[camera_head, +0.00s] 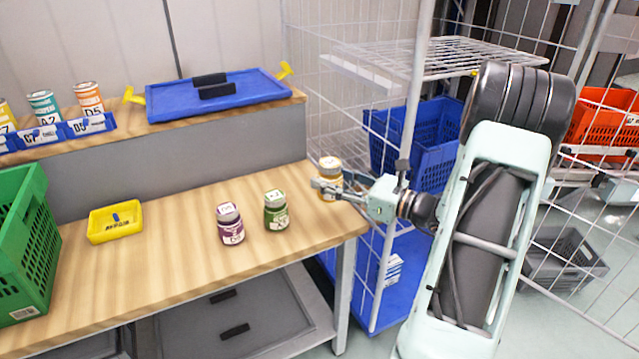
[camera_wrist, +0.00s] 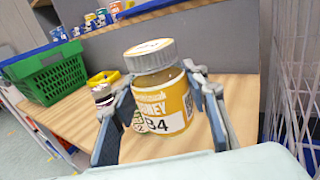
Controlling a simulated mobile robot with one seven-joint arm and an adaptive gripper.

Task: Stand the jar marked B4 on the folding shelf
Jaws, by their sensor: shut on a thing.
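The jar marked B4 (camera_wrist: 162,95) has a yellow honey label and a grey lid, and fills the middle of the wrist view. In the head view the jar (camera_head: 330,176) is at the right end of the wooden bench. My gripper (camera_wrist: 168,112) is shut on the jar, with a finger on each side; it also shows in the head view (camera_head: 322,186). The jar looks upright; I cannot tell whether its base touches the bench. The folding shelf (camera_head: 440,57) appears to be the white wire shelf in the cage trolley, above and right of the jar.
A purple jar (camera_head: 230,224) and a green jar (camera_head: 276,210) stand on the bench (camera_head: 170,262), left of my gripper. A yellow tray (camera_head: 115,222) and green crate (camera_head: 25,245) are farther left. The trolley's upright post (camera_head: 413,90) stands between bench and shelf. A blue tote (camera_head: 430,135) sits below the shelf.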

